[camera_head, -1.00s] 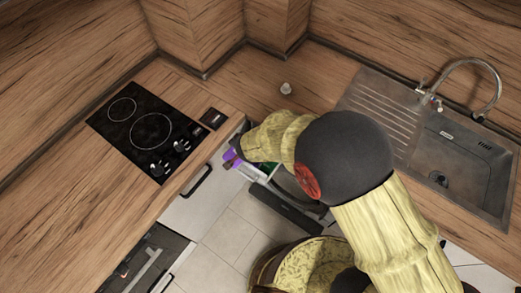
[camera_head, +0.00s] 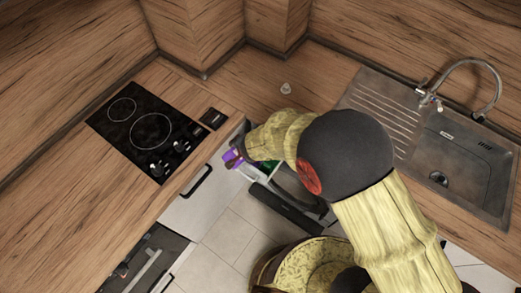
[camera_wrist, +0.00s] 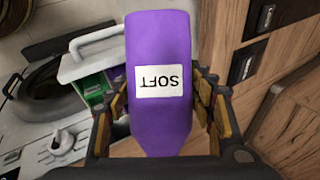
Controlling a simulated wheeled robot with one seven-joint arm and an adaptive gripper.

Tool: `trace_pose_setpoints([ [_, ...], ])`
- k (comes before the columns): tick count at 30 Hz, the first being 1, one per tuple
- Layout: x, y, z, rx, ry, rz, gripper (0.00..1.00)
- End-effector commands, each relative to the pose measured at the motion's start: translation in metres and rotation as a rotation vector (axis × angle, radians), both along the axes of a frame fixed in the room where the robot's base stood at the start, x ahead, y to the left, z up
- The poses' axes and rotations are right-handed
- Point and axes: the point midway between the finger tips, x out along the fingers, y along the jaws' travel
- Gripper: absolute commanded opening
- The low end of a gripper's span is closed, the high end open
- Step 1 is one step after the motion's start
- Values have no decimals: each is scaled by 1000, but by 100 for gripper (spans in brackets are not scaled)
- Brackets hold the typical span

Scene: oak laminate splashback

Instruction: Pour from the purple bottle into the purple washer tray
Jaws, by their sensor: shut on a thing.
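The purple bottle (camera_wrist: 160,35) fills the middle of the wrist view, with a white label reading SOFT upside down. My gripper (camera_wrist: 162,100) is shut on it, with a finger on each side. In the head view the purple bottle (camera_head: 233,157) shows at the end of my arm, above the gap between the counters, and looks tilted. A pale handle-like part (camera_wrist: 88,62) and a green and white item (camera_wrist: 94,88) lie behind and left of the bottle. The bottle's mouth is not clearly visible.
A black hob (camera_head: 150,130) is set in the left counter, and a metal sink (camera_head: 455,165) in the right one. A small whitish object (camera_head: 286,88) stands on the corner counter. A round dark washer door (camera_wrist: 45,90) appears open at the left of the wrist view.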

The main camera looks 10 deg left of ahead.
Motion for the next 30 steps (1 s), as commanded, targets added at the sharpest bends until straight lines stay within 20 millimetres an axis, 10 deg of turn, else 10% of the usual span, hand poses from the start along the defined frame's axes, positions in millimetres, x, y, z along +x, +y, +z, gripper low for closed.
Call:
trace_pose_setpoints([
  [30, 0, 2, -6, 45, 41, -1, 7],
])
